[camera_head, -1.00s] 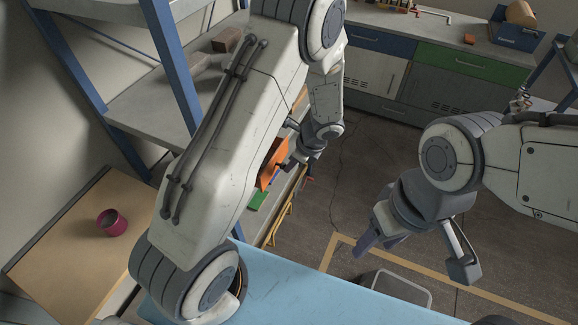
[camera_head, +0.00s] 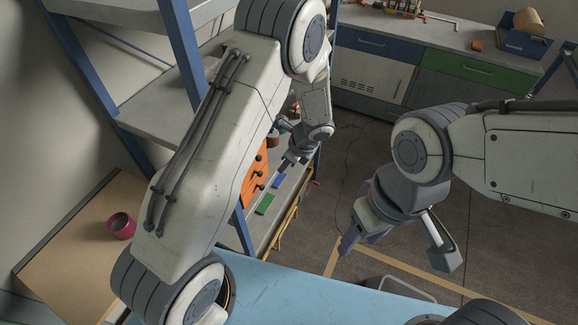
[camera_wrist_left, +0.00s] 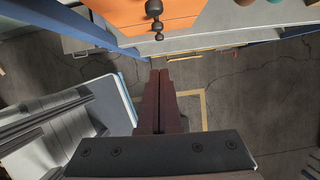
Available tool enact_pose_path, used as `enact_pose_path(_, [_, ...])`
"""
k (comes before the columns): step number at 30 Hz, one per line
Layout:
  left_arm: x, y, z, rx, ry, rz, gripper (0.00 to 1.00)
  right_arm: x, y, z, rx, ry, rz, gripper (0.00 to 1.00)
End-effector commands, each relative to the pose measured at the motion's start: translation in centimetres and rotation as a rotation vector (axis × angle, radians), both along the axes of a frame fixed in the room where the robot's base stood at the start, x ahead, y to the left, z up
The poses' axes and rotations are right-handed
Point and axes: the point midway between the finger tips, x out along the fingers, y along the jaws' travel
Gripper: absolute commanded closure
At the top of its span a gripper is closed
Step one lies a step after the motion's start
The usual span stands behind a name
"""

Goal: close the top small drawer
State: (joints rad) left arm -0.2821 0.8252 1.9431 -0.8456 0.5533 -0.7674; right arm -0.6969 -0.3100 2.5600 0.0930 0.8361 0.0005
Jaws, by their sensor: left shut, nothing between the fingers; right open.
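A small orange drawer unit (camera_head: 256,172) with dark round knobs stands on the shelf in the head view, partly hidden behind my left arm. No drawer clearly sticks out, but I cannot tell whether the top one is fully shut. In the left wrist view part of an orange face (camera_wrist_left: 170,14) with dark knobs shows at the top edge. My left gripper (camera_head: 288,165) is just right of the unit, apart from it. Its fingers (camera_wrist_left: 160,76) are shut together and empty in the wrist view. My right gripper (camera_head: 396,252) is open and empty above the floor.
A green block (camera_head: 265,203) and a blue block (camera_head: 278,181) lie on the shelf near the unit. A blue shelf post (camera_head: 182,55) rises at the left. A magenta cup (camera_head: 121,226) stands on a wooden top. A light blue surface (camera_head: 290,290) lies in front.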

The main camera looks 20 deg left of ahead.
Motion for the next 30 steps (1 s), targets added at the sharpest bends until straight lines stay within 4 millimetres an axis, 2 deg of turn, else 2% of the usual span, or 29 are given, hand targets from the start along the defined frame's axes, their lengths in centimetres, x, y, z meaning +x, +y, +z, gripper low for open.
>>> enact_pose_path(2, [-0.4, -1.5, -0.1, -0.001, 0.001, -0.001, 1.00, 0.0, 0.0, 0.0, 0.000, 0.000, 0.000, 0.44])
enact_pose_path(9, [-0.8, -3.4, 5.1, -0.003, -0.006, 0.006, 1.00, 0.0, 0.0, -1.1, 0.000, 0.000, -0.002, 0.44])
enact_pose_path(15, [-1.2, -4.5, 8.0, -0.001, -0.003, 0.007, 1.00, 0.0, 0.0, -1.6, 0.000, 0.000, -0.002, 0.44])
enact_pose_path(19, [-1.3, -4.8, 8.9, -0.001, -0.001, 0.008, 1.00, 0.0, 0.0, -1.6, 0.000, 0.000, -0.003, 0.44])
enact_pose_path(26, [-1.5, -5.0, 9.3, -0.005, -0.003, 0.015, 1.00, 0.0, 0.0, -1.7, 0.000, 0.000, -0.003, 0.44])
enact_pose_path(29, [-2.8, -5.8, 10.1, -0.035, -0.028, 0.074, 1.00, 0.0, 0.0, -2.0, 0.000, 0.000, -0.002, 0.44])
enact_pose_path(30, [-3.7, -6.3, 10.7, -0.057, -0.044, 0.119, 1.00, 0.0, 0.0, -2.2, 0.000, 0.000, -0.002, 0.44])
